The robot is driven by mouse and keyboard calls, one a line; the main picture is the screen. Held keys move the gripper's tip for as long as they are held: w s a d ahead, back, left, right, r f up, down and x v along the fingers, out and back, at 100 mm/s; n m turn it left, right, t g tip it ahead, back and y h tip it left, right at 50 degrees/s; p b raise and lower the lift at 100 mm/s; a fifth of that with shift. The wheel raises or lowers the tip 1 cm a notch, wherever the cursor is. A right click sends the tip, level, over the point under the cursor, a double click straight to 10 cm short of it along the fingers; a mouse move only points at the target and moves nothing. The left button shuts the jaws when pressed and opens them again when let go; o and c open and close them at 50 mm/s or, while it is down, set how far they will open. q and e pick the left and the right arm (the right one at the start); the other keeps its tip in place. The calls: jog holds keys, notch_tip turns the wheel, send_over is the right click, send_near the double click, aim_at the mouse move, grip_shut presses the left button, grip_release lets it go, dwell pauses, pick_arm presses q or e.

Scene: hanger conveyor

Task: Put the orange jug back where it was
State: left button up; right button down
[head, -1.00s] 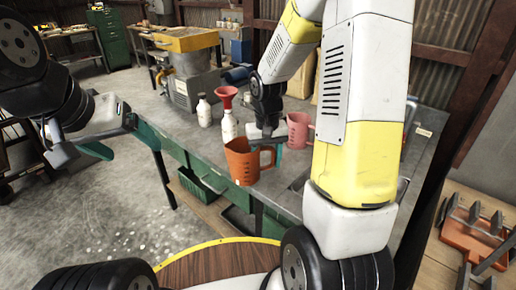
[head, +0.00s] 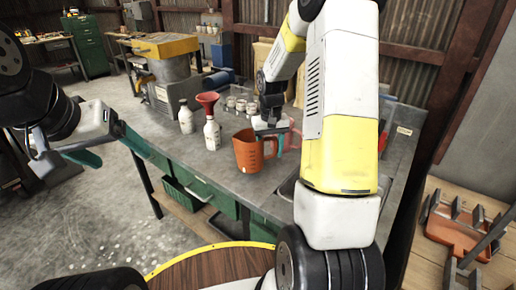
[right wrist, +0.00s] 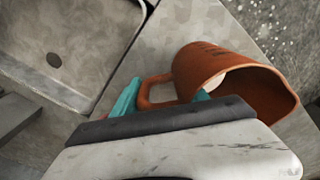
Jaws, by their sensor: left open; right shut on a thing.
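The orange jug (head: 247,151) is upright in the head view, over the front part of the grey workbench (head: 225,181); I cannot tell whether its base touches the top. My right gripper (head: 273,141) is shut on its handle, on the jug's right side. In the right wrist view the jug (right wrist: 225,79) lies beyond the gripper, its handle between the teal fingertips (right wrist: 165,97), partly hidden by the gripper body. My left gripper (head: 66,160) is open and empty, left of the bench above the floor.
A tray of small jars (head: 240,104) is behind. A pink jug (head: 312,124) is partly hidden by my right arm. A sink (right wrist: 75,45) lies close by.

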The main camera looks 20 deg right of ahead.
aim_at(269, 158)
jog(key=shift+w, duration=0.2)
jog(key=shift+f, duration=1.75)
jog(key=c, duration=0.6)
grip_release()
jog(key=shift+f, duration=0.15)
